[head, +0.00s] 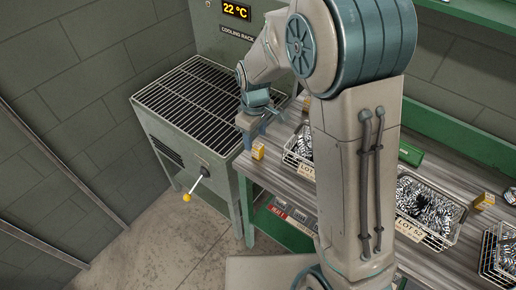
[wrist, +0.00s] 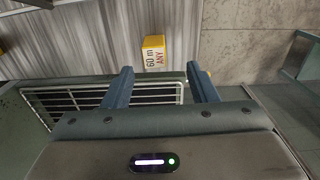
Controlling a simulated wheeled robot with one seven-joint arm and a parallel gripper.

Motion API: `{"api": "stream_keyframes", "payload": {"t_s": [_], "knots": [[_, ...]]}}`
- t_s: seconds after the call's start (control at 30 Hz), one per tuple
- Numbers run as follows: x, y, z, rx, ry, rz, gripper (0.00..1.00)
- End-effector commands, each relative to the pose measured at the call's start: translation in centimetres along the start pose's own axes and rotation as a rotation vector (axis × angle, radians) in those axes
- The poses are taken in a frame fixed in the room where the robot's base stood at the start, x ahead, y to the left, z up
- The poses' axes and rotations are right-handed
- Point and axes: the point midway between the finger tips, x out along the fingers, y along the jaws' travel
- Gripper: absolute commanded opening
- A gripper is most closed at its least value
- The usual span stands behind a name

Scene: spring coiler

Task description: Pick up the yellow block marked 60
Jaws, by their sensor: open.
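The yellow block marked 60 (wrist: 154,54) stands on the grey wood-grain bench top in the wrist view, its white label reading "60 m ANY". It lies just beyond my fingertips, between their lines. In the head view, a small yellow block (head: 258,151) stands at the left end of the bench, close to the cooling rack. My gripper (wrist: 160,69) is open, with two blue fingers apart and nothing between them. In the head view my gripper (head: 264,124) is above and near that block, partly hidden by my arm.
The cooling rack (head: 185,100) with its dark grate stands left of the bench, a yellow-knobbed lever (head: 187,197) on its front. Wire baskets of springs, one marked LOT 52 (head: 425,210), line the bench. Another yellow block (head: 484,201) stands farther right.

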Motion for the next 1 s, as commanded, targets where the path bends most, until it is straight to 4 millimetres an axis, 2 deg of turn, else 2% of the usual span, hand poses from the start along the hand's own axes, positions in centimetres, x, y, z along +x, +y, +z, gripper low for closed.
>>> {"api": "stream_keyframes", "payload": {"t_s": [0.1,0.33,0.6,0.93,0.97,1.0], "knots": [[1.4,0.1,0.0,0.002,-0.001,-0.001,0.53],[2.9,0.3,0.3,0.006,-0.002,-0.002,0.53],[6.3,0.8,0.5,0.006,-0.001,-0.001,0.53],[7.0,0.8,0.4,0.006,0.001,0.001,0.53],[7.0,0.8,0.4,0.006,0.001,0.001,0.47],[7.0,0.8,0.4,0.006,0.001,0.001,0.36]]}}
